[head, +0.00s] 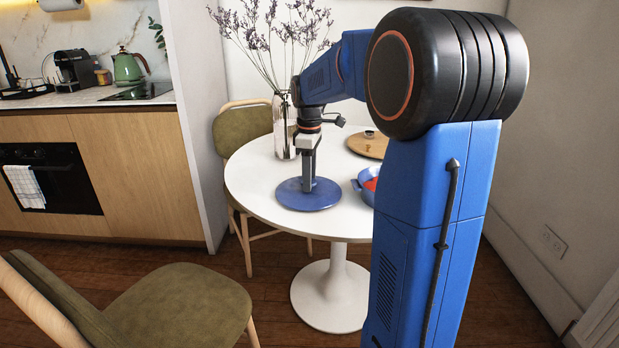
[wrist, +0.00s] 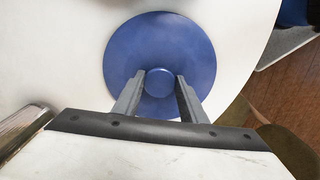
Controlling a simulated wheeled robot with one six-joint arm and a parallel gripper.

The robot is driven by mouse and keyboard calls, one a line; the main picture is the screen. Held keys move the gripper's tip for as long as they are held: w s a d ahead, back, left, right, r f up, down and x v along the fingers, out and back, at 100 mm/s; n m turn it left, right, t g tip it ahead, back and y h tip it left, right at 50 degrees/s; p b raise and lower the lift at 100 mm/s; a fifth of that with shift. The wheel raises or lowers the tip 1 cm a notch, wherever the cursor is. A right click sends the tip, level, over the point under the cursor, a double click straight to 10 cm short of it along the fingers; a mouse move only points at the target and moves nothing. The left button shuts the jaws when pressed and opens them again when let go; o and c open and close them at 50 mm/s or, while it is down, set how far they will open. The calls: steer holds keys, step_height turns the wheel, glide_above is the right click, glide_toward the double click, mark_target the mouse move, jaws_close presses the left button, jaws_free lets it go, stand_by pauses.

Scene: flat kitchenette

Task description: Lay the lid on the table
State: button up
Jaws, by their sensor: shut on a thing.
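The blue lid (head: 300,198) is a round disc with a knob at its centre. It lies flat at, or very close above, the white round table (head: 248,190); I cannot tell whether it touches. My gripper (head: 309,188) points straight down and is shut on the lid's knob. The wrist view shows the lid (wrist: 160,45) whole, with my gripper's two fingers (wrist: 159,86) on either side of the knob. A blue pot (head: 363,190) with red contents stands to the right of the lid, partly hidden by my arm.
A round wooden board (head: 366,146) lies at the back right of the table. Green chairs (head: 180,310) stand at the front left and behind the table. The table's left part is clear.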

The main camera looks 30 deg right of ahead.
steer(key=o, duration=1.3)
steer(key=shift+f, duration=0.1)
step_height(320, 180, up, 12)
steer(key=shift+s+r, duration=0.1)
steer(key=shift+r, duration=0.05)
steer(key=s+a+f+m+t, duration=0.1)
steer(key=s+a+f+m, duration=0.2)
steer(key=s, duration=0.6)
steer(key=s+a+f+m+t, duration=0.2)
steer(key=s+a+f+m, duration=0.1)
steer(key=s+a+f, duration=0.4)
steer(key=s+a+f+m+t, duration=0.1)
steer(key=s+a+f+m, duration=0.2)
steer(key=s, duration=1)
steer(key=shift+s+a+f+t, duration=0.15)
steer(key=shift+a+f, duration=0.3)
steer(key=shift+f, duration=0.25)
steer(key=shift+a+f+t, duration=0.1)
steer(key=shift+a+f, duration=0.4)
steer(key=shift+f, duration=0.15)
steer(key=shift+s+a+f+t, duration=0.15)
steer(key=shift+a+f, duration=0.3)
steer(key=shift+f, duration=0.25)
